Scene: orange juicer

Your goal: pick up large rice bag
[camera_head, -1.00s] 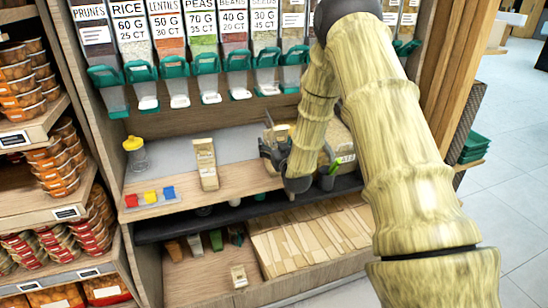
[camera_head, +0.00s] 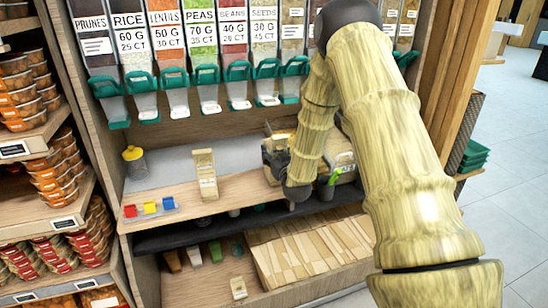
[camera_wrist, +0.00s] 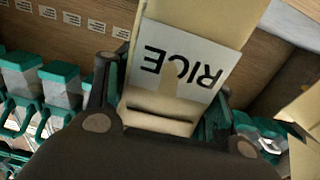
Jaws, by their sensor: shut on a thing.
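A beige paper bag labelled RICE (camera_wrist: 190,55) fills the middle of the wrist view, its lettering upside down. My gripper (camera_wrist: 172,125) is shut on this bag, with a finger on each side of it. In the head view my gripper (camera_head: 277,158) is over the right part of the wooden counter. My arm and gripper hide most of the bag there, and I cannot tell whether it touches the counter.
Another paper bag (camera_head: 205,172) stands on the counter to the left. A yellow-lidded jar (camera_head: 135,162) and small coloured blocks (camera_head: 150,207) are further left. Dispensers with green spouts (camera_head: 207,85) hang above.

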